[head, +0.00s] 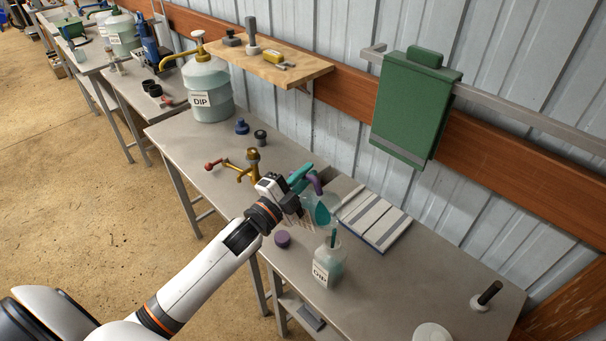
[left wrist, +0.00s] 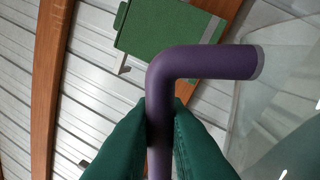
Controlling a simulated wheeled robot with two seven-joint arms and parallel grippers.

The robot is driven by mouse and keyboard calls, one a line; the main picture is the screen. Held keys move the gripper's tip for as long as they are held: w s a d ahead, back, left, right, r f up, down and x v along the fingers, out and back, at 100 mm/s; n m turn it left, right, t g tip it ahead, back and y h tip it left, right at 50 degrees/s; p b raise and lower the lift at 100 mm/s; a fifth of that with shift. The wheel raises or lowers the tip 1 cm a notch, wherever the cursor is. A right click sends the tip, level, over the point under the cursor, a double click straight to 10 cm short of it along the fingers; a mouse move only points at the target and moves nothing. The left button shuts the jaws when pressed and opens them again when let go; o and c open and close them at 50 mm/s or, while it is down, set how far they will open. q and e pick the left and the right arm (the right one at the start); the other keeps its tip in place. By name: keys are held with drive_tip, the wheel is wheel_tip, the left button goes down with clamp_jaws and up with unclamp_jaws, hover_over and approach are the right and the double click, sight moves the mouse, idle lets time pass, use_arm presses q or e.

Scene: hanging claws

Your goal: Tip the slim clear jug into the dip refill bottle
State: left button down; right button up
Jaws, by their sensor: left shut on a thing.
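The slim clear jug (head: 325,205) has a purple handle (head: 317,184) and teal liquid inside. It is held tilted above the dip refill bottle (head: 328,266), a clear bottle with a DIP label standing on the bench. A narrow teal streak (head: 333,238) shows between the jug and the bottle's mouth and looks like pouring liquid. My left gripper (head: 301,178) is shut on the handle. In the left wrist view its green fingers (left wrist: 160,125) clasp the bent purple handle (left wrist: 205,62), with the clear jug wall (left wrist: 285,90) at the right. My right gripper is not in view.
A purple cap (head: 282,239) lies left of the bottle. A striped book or pad (head: 372,218) lies behind. A brass tap (head: 247,166) and a large DIP container (head: 208,90) stand farther left. The bench right of the bottle is mostly clear.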

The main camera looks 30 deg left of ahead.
sight(316, 191)
use_arm(q)
drive_tip(key=shift+d+m, duration=0.25)
drive_tip(key=shift+m, duration=0.05)
drive_tip(key=shift+s+d, duration=0.1)
drive_tip(key=shift+s+d+f+m+h+b, duration=0.15)
drive_tip(key=shift+d+m+h+b, duration=0.25)
drive_tip(key=shift+m, duration=0.3)
drive_tip(key=shift+d+f, duration=0.1)
drive_tip(key=shift+s+d+f+m, duration=0.2)
drive_tip(key=shift+d+m, duration=0.3)
drive_tip(key=shift+m, duration=0.2)
drive_tip(key=shift+d+b, duration=0.1)
drive_tip(key=shift+b, duration=0.25)
drive_tip(key=shift+s+d+f+m+h, duration=0.2)
drive_tip(key=shift+d+m+h, duration=0.1)
drive_tip(key=shift+m, duration=0.2)
drive_tip(key=shift+d, duration=0.15)
